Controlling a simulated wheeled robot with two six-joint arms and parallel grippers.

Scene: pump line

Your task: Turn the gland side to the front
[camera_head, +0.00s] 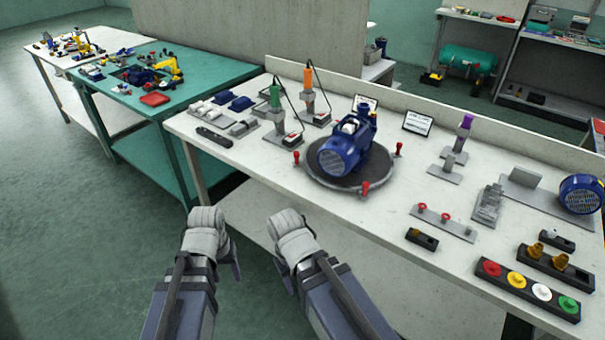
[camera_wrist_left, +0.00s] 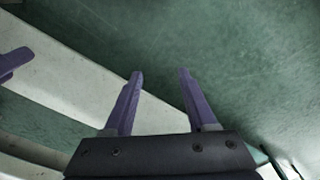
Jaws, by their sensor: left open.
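A blue pump (camera_head: 345,147) sits on a dark round turntable (camera_head: 353,181) on the white bench. Its ribbed round motor end faces the front left, and its narrower end points to the back right. I cannot make out the gland side. Red knobs (camera_head: 365,188) stand around the turntable's rim. My left gripper (camera_head: 237,266) is low in front of the bench, well apart from the pump. In the left wrist view its two purple fingers (camera_wrist_left: 160,74) are spread with nothing between them. My right gripper (camera_head: 288,283) is beside it, mostly hidden behind its own wrist.
Two corded tools, green (camera_head: 275,96) and orange (camera_head: 307,76), stand behind the turntable on the left. A tray of coloured buttons (camera_head: 527,289) lies at the front right. A grey plate with red knobs (camera_head: 443,222) lies right of the turntable. The bench's front edge near the turntable is clear.

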